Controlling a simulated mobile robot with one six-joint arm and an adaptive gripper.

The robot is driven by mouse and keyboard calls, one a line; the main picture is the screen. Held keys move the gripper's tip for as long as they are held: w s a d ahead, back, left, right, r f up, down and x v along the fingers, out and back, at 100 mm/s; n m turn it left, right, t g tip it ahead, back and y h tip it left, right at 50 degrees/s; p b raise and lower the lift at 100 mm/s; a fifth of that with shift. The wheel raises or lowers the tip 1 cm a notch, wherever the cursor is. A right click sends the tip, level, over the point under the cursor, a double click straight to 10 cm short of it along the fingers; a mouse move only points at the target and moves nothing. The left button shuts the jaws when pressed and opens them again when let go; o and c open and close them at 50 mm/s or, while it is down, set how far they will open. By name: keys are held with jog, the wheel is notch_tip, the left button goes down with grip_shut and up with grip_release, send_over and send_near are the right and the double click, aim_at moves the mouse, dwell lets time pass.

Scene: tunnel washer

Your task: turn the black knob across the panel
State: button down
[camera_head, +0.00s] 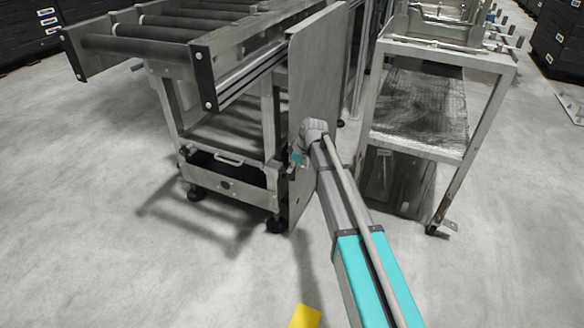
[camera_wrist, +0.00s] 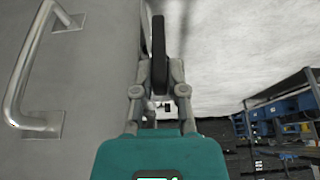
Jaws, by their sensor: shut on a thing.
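The black knob (camera_wrist: 159,42) shows in the wrist view as a dark, narrow upright shape between my fingers. My gripper (camera_wrist: 159,80) is shut on it, one finger on each side. The grey panel (camera_wrist: 90,70) fills the left of the wrist view, with the knob by its right edge. In the head view the panel (camera_head: 312,75) stands upright at the end of the roller frame. My gripper (camera_head: 297,162) is beside its lower part, small and partly hidden by my arm. The knob cannot be made out in the head view.
A metal bar handle (camera_wrist: 35,65) sticks out from the panel, left of my gripper. A roller conveyor frame (camera_head: 230,75) stands left of the panel, and a metal rack (camera_head: 490,62) stands to the right. The floor (camera_head: 90,220) at the left front is clear.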

jog(key=shift+w, duration=0.15)
jog(key=shift+w+d+f+m+g+y+b, duration=0.15)
jog(key=shift+w+m+g+y+b, duration=0.3)
jog(key=shift+g+b, duration=0.7)
jog(key=shift+w+d+f+m+g+y+b, duration=0.15)
jog(key=shift+g+y+b, duration=0.55)
jog(key=shift+g, duration=0.7)
jog(key=shift+w+d+f+m+g+y+b, duration=0.1)
jog(key=shift+w+f+m+g+y+b, duration=0.25)
jog(key=shift+g+b, duration=0.85)
jog(key=shift+s+r, duration=0.2)
jog(key=c, duration=0.7)
grip_release()
jog(key=shift+a+r+p, duration=0.1)
jog(key=shift+r+p, duration=0.05)
jog(key=shift+p, duration=0.25)
